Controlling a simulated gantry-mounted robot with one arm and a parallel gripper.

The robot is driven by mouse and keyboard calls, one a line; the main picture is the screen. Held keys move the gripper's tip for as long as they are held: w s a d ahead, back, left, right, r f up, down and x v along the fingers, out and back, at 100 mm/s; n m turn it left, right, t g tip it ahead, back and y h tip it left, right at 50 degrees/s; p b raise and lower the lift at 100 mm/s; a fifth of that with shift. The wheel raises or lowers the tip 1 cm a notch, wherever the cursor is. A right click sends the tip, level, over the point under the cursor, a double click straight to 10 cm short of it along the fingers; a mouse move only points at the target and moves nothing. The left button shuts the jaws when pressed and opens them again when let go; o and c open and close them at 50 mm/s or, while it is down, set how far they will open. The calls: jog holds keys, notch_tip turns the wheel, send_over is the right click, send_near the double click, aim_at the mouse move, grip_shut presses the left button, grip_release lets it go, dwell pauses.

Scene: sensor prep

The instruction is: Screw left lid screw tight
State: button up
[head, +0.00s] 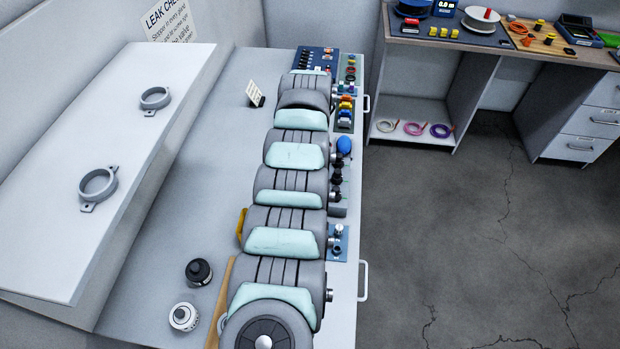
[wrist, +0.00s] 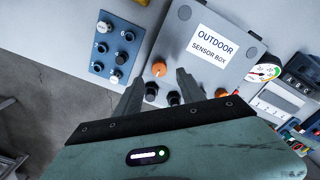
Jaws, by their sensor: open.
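In the wrist view, a grey box (wrist: 180,42) carries a white label (wrist: 213,46) reading "OUTDOOR SENSOR BOX". An orange-headed screw (wrist: 159,69) sits at its near left corner. A second orange head (wrist: 221,93) shows at the near right corner, close to a finger. My gripper (wrist: 160,77) is open and empty, with its fingertips on either side of the left orange head in the picture. I cannot tell its height above the head, and I see no contact. In the head view my own arm hides the box and the gripper.
Black fittings (wrist: 151,91) line the box's near edge. A blue plate (wrist: 117,48) with several knobs lies to its left, and a gauge (wrist: 263,72) to its right. Small coloured parts (head: 346,110) line the bench's right edge. The bench (head: 215,150) left of my arm is mostly clear.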

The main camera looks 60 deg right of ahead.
notch_tip(320, 180, up, 6)
jog(key=shift+f, duration=0.15)
jog(key=shift+s, duration=0.1)
dwell(0.5)
